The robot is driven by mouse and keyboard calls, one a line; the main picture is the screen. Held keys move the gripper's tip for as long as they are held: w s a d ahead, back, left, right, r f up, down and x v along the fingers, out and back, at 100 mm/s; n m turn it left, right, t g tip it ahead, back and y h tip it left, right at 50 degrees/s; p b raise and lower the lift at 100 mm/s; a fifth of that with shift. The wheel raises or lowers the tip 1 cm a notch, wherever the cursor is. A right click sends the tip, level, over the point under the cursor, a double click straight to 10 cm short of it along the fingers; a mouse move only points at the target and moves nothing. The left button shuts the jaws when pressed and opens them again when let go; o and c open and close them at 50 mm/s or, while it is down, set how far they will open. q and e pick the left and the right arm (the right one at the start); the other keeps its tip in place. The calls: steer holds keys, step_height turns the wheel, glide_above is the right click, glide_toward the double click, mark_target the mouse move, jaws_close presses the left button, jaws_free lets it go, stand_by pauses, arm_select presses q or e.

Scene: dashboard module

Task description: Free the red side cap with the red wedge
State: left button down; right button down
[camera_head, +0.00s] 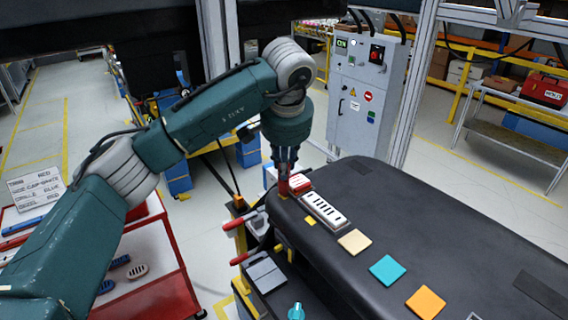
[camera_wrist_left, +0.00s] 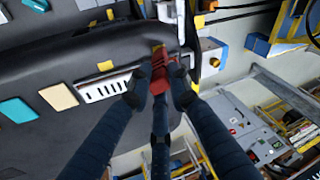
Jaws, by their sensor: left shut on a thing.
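The red side cap (camera_head: 301,183) sits at the far left corner of the black dashboard, just past the end of the white grille (camera_head: 323,210). My left gripper (camera_head: 285,180) points down at this corner, right beside the cap. It is shut on the red wedge (camera_head: 283,188), which is mostly hidden by the fingers. In the left wrist view, red (camera_wrist_left: 181,88) shows between and behind the fingertips; I cannot clearly separate wedge from cap there. Whether the wedge tip is in the cap's seam cannot be told. My right gripper is not in view.
Beige (camera_head: 354,241), teal (camera_head: 387,269) and orange (camera_head: 425,302) squares lie along the dashboard. Clamps with red handles (camera_head: 235,223) stand at its left edge. A red cart (camera_head: 168,290) with loose parts is at lower left. A grey control cabinet (camera_head: 362,105) stands behind.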

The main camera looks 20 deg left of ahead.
arm_select(q)
step_height(320, 180, up, 2)
steer(key=shift+w+r+p, duration=0.15)
steer(key=shift+p, duration=0.15)
steer(key=shift+r, duration=2.25)
